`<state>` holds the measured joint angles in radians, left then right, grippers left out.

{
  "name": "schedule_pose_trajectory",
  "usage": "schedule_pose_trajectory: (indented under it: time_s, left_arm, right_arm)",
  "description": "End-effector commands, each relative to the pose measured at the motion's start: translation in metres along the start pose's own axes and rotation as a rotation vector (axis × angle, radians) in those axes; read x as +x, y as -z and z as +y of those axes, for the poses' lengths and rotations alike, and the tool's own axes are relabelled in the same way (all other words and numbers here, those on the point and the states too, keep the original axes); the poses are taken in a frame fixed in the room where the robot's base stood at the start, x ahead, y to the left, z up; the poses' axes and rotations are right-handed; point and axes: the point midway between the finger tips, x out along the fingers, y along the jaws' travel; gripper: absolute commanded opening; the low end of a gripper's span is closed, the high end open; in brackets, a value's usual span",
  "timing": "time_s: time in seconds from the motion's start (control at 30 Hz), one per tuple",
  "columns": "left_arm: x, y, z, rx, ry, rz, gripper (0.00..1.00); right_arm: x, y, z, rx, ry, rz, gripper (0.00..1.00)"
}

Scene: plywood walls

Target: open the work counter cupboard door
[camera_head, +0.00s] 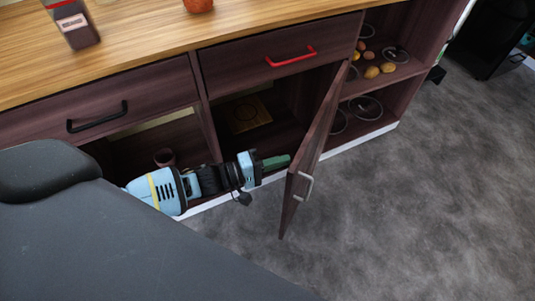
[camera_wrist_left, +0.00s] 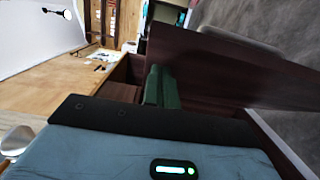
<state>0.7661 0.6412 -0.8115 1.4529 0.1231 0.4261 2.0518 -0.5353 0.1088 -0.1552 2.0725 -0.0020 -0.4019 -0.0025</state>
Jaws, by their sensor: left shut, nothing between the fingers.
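The work counter cupboard door (camera_head: 309,158) is dark wood and stands swung out from the counter, open, with a pale bar handle (camera_head: 306,187) on its outer face. My left gripper (camera_head: 284,161) has green fingers, shut and empty, at the inner side of the door. The fingertips are close to the door's inner face; I cannot tell whether they touch. In the left wrist view the green fingers (camera_wrist_left: 161,88) are together beside the dark door panel (camera_wrist_left: 225,65). The cupboard inside (camera_head: 290,100) is partly visible. My right gripper is not in view.
A drawer with a red handle (camera_head: 291,57) is above the cupboard, and one with a black handle (camera_head: 97,117) is to the left. Open shelves with round food items (camera_head: 372,72) stand to the right. The grey floor (camera_head: 420,200) right of the door is clear.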

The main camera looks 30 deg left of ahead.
Motion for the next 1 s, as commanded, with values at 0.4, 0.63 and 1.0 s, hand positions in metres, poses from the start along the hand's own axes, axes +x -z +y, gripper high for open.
schedule_pose_trajectory:
  time_s: [0.4,0.63,1.0]
  left_arm:
    - [0.002,-0.003,0.000,0.001,0.000,0.001,0.00]
    - [0.005,-0.007,0.000,-0.001,0.000,0.013,0.00]
    - [0.023,-0.030,0.002,-0.005,-0.003,0.098,0.00]
  right_arm:
    - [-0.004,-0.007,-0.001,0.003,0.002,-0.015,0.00]
    - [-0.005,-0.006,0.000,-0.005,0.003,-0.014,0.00]
    - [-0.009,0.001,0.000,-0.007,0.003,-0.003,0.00]
